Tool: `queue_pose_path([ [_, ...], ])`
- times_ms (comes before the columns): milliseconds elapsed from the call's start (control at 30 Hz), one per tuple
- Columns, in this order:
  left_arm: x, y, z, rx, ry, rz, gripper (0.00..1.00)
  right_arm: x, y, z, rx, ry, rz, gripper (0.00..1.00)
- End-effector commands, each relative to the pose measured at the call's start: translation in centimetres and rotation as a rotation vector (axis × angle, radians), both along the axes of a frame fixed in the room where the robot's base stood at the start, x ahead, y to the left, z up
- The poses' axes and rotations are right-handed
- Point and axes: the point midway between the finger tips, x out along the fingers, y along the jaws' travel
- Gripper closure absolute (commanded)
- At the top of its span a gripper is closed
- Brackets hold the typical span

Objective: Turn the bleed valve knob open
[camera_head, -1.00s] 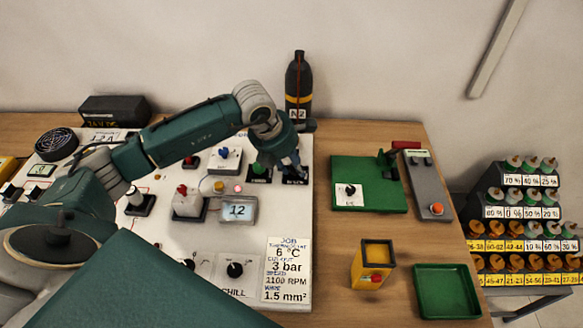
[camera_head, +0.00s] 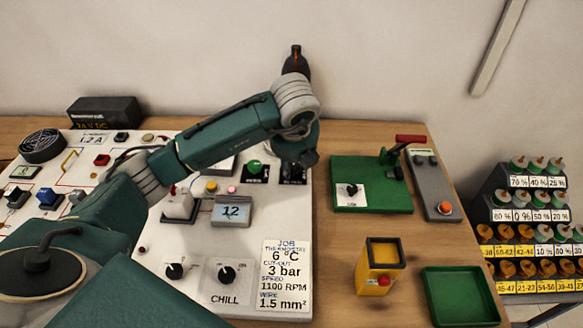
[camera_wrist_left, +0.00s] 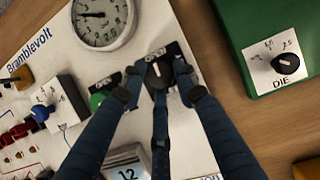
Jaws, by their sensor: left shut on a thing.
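The bleed valve knob (camera_wrist_left: 158,73) is black with a pale pointer line and sits on a small black plate with white lettering, shown in the left wrist view. My left gripper (camera_wrist_left: 158,92) has its fingers closed around the knob from its sides. In the head view my left gripper (camera_head: 300,163) is pointed down over the black plate (camera_head: 291,177) at the panel's right edge, and its wrist hides the knob and fingertips. My right gripper does not show.
A green button (camera_head: 254,166) sits just left of the knob. A round gauge (camera_wrist_left: 104,20) is beside it in the wrist view. A green die block (camera_head: 370,186) stands to the right. A yellow bin (camera_head: 366,270) and green tray (camera_head: 458,296) are nearer.

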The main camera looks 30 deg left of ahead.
Motion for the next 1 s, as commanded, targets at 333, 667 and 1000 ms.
queue_pose_path([
  [333,0.69,-0.07,0.74,-0.005,-0.026,0.106,0.96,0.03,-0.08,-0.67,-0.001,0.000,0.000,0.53],
  [667,0.69,0.02,0.79,-0.004,-0.025,0.119,0.96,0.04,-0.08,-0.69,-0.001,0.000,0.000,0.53],
  [1000,0.53,0.05,0.61,-0.002,-0.019,0.117,0.53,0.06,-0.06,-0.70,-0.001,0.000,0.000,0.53],
])
